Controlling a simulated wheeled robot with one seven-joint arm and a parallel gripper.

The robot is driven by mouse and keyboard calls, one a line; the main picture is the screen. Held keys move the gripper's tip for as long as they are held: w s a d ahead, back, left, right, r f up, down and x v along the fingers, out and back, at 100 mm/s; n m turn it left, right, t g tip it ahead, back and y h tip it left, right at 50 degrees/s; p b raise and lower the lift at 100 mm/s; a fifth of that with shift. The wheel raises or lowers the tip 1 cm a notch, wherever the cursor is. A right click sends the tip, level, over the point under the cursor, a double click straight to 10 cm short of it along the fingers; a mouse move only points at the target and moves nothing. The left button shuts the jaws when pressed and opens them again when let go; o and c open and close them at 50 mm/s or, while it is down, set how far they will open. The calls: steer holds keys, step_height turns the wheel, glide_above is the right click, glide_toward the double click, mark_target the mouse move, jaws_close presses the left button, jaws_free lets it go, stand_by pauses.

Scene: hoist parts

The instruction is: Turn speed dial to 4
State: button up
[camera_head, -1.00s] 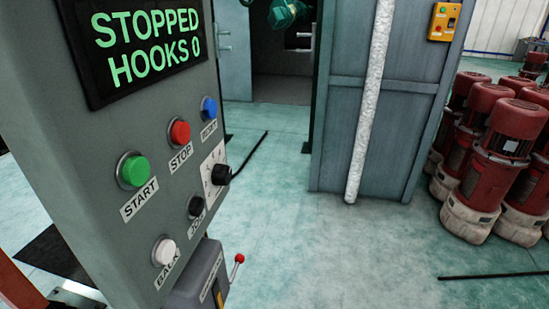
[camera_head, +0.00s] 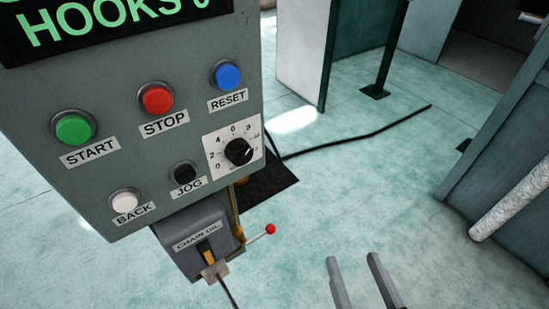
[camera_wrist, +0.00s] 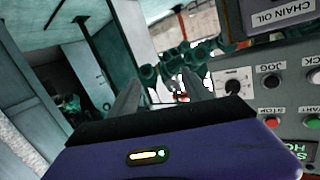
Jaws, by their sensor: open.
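The speed dial (camera_head: 238,151) is a black knob on a white plate (camera_head: 213,148) numbered from 0 upward, at the lower right of the grey control panel (camera_head: 120,100). A pale mark on the knob seems to point right, away from the 4; the exact setting is too small to read. The dial also shows in the wrist view (camera_wrist: 232,88), right of the fingers and upside down. My gripper (camera_head: 353,261) is open and empty, low in the head view, to the right of and apart from the dial. Its fingers also show in the wrist view (camera_wrist: 163,88).
The panel carries green START (camera_head: 73,128), red STOP (camera_head: 157,98), blue RESET (camera_head: 227,76), black JOG (camera_head: 184,173) and white BACK (camera_head: 124,202) buttons. A chain oil box (camera_head: 195,240) with a red-tipped lever (camera_head: 270,229) sits below. Open floor lies to the right.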

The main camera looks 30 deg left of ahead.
steer(key=a+r+n+g+y, duration=0.2)
steer(key=a+r+n+y, duration=0.1)
steer(key=a+r, duration=0.4)
steer(key=n+g+y, duration=0.3)
steer(key=n+g, duration=0.1)
glide_toward(243, 156)
steer(key=a, duration=0.1)
steer(key=p+x, duration=0.1)
steer(key=x, duration=0.6)
steer(key=shift+w+a+p, duration=0.25)
steer(key=shift+w+p, duration=0.05)
steer(key=shift+p, duration=0.05)
jaws_close()
